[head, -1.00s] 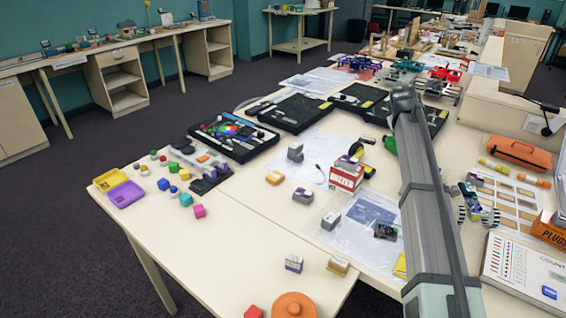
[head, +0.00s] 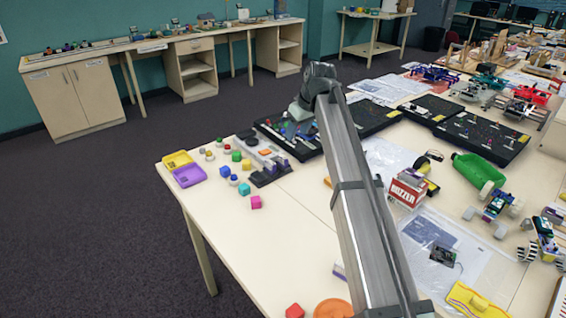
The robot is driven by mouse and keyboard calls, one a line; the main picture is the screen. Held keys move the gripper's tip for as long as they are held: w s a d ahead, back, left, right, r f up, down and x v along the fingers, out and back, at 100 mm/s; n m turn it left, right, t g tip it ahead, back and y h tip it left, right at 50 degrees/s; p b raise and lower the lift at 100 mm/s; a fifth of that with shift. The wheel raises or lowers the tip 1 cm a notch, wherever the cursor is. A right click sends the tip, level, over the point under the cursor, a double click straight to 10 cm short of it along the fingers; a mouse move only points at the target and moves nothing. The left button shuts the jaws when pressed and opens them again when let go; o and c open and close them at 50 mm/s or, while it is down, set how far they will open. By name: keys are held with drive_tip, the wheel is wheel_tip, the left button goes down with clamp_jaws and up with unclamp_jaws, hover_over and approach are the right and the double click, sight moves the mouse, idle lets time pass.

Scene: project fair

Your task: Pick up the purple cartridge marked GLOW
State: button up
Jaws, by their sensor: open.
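No label reading GLOW is legible in the head view. A small pale block with a purple part (head: 339,270) lies near the table's front, partly hidden behind my arm. Small purple pieces (head: 282,164) also stand in or beside a dark rack (head: 262,179) left of my arm. I cannot tell which, if any, is the GLOW cartridge. My arm reaches up to a joint above the black trays, and a pale link hangs beyond it. My gripper itself cannot be made out.
Yellow (head: 177,159) and purple (head: 189,176) trays sit at the table's left corner, near several coloured pieces. The front-left tabletop (head: 240,245) is mostly clear.

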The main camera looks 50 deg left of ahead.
sight(284, 157)
drive_tip(key=x, duration=0.9)
drive_tip(key=s+x, duration=0.1)
drive_tip(key=x, duration=0.4)
drive_tip(key=shift+a+r, duration=0.15)
drive_tip(key=shift+a, duration=0.15)
drive_tip(key=shift+c, duration=0.2)
clamp_jaws()
